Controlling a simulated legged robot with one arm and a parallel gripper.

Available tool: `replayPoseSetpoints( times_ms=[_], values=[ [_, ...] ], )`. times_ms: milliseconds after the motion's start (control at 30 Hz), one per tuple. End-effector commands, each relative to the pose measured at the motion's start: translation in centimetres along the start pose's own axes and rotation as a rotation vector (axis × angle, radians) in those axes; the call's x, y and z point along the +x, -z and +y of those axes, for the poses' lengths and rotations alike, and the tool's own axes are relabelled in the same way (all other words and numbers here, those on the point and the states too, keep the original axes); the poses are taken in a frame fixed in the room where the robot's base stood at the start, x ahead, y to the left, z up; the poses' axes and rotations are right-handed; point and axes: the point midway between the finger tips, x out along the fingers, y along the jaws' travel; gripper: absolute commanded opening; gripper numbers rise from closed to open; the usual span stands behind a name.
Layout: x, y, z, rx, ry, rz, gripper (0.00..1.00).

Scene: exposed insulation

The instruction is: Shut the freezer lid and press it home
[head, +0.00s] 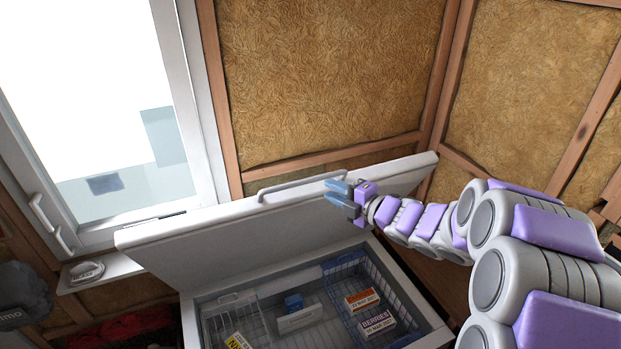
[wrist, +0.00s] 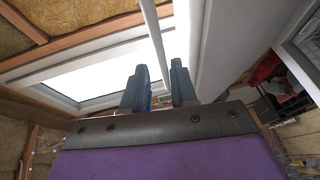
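The chest freezer's white lid (head: 200,245) stands raised, tilted up at the back of the open freezer body (head: 435,335). A pale bar handle (head: 290,187) runs along the lid's upper edge. My gripper (head: 335,193) is at the handle's right end, its two blue-grey fingers apart. In the wrist view the handle bar (wrist: 154,40) runs down towards the gap between the fingers of my gripper (wrist: 159,85). The lid also shows there, right of the fingers (wrist: 230,50). I cannot tell whether the fingers touch the bar.
Inside the freezer are a wire basket (head: 390,285) with labelled boxes, a blue box (head: 294,302) and a yellow-labelled packet (head: 238,341). A window (head: 100,110) is at left, with a small shelf (head: 105,270) below it. Insulated walls with wooden studs stand behind the lid.

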Motion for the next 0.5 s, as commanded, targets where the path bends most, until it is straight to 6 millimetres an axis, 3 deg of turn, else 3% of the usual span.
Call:
replayPoseSetpoints(
  times_ms=[200,500],
  values=[
    [4.0,0.2,0.2,-0.002,-0.001,0.004,0.27],
    [7.6,0.1,0.1,-0.001,0.000,0.002,0.27]
  ],
)
